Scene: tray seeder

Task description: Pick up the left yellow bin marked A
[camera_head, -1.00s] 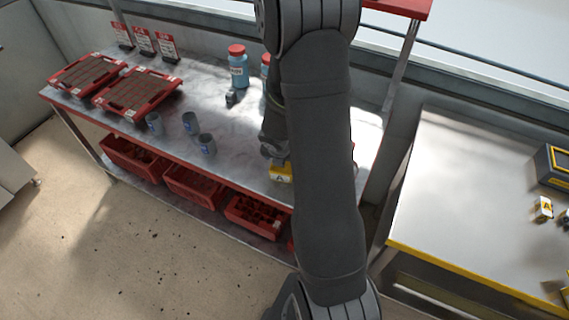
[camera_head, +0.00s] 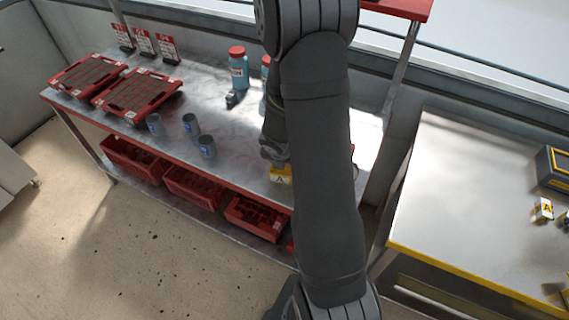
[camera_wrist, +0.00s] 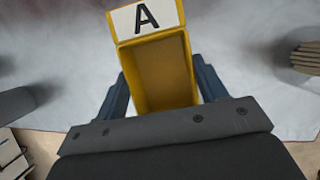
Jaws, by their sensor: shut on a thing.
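The yellow bin marked A (camera_wrist: 126,75) fills the middle of the wrist view, with its white label and black letter A at the top. It looks empty inside. My gripper (camera_wrist: 163,90) is shut on it, one dark finger against each side wall. In the head view a small part of the yellow bin (camera_head: 281,175) shows at the front edge of the metal bench (camera_head: 225,115). My arm hides the gripper fingers and the area to the right of the bin there. I cannot tell whether the bin touches the bench.
Several grey cups (camera_head: 190,124) stand left of the bin. Blue bottles with red caps (camera_head: 238,72) stand behind. Red seed trays (camera_head: 137,93) lie far left, and red crates (camera_head: 193,186) sit on the shelf below. A yellow-edged table (camera_head: 470,190) at right has clear room.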

